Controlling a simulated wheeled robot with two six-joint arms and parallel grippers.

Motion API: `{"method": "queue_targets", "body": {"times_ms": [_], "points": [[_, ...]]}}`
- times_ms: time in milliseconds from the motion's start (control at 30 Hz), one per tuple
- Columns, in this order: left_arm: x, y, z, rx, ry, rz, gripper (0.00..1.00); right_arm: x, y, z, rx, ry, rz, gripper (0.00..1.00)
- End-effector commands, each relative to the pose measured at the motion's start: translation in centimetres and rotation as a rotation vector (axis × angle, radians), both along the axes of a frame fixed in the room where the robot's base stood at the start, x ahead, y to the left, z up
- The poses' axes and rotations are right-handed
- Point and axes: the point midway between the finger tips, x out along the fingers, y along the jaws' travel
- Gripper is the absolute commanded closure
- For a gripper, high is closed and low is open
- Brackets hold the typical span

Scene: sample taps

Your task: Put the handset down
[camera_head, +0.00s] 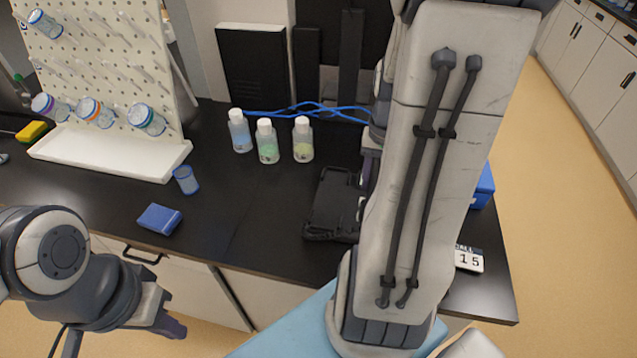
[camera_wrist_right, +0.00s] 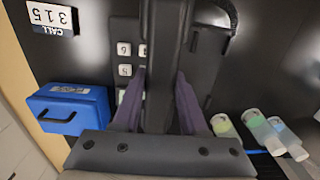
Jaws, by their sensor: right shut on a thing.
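The black handset (camera_wrist_right: 163,40) stands between the purple fingers of my right gripper (camera_wrist_right: 160,88), which is shut on it. The handset lies over the black phone base (camera_wrist_right: 205,65), whose white number keys show beside it; I cannot tell whether they touch. In the head view the phone base (camera_head: 330,203) sits on the dark counter, partly hidden by my right arm. The right gripper (camera_head: 369,172) is mostly hidden there. My left gripper (camera_head: 172,326) hangs low in front of the counter, away from the phone; its opening is not clear.
A white card (camera_head: 468,259) reading "CALL 315" lies right of the phone. A blue box (camera_head: 484,187) is behind my right arm. Bottles (camera_head: 268,141) stand behind the phone. Counter between is clear.

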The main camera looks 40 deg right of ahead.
Motion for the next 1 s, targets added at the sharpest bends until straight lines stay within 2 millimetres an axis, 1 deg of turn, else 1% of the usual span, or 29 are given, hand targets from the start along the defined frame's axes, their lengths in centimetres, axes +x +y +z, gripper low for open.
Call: {"method": "queue_targets", "body": {"times_ms": [67,400,500,600,667,900,1000], "points": [[0.0,0.0,0.3,0.000,0.000,0.000,1.00,1.1,0.4,-0.6,0.004,0.003,0.004,1.00],[0.0,0.0,1.8,0.000,0.000,0.001,1.00,8.4,2.4,-5.1,0.003,0.004,0.006,1.00],[0.0,0.0,2.1,0.000,0.000,0.001,1.00,9.8,2.7,-6.0,0.001,0.002,0.003,1.00],[0.0,0.0,2.3,0.000,0.000,0.001,1.00,10.6,2.9,-6.5,0.001,0.001,0.002,1.00],[0.0,0.0,2.3,0.000,0.000,0.001,1.00,10.8,2.9,-6.8,0.001,0.002,0.001,1.00],[0.0,0.0,3.2,0.000,0.000,0.002,1.00,10.8,2.9,-9.9,0.002,0.003,-0.001,1.00],[0.0,0.0,3.2,0.000,0.000,0.002,1.00,10.8,2.9,-10.6,0.000,0.000,0.000,1.00]]}}
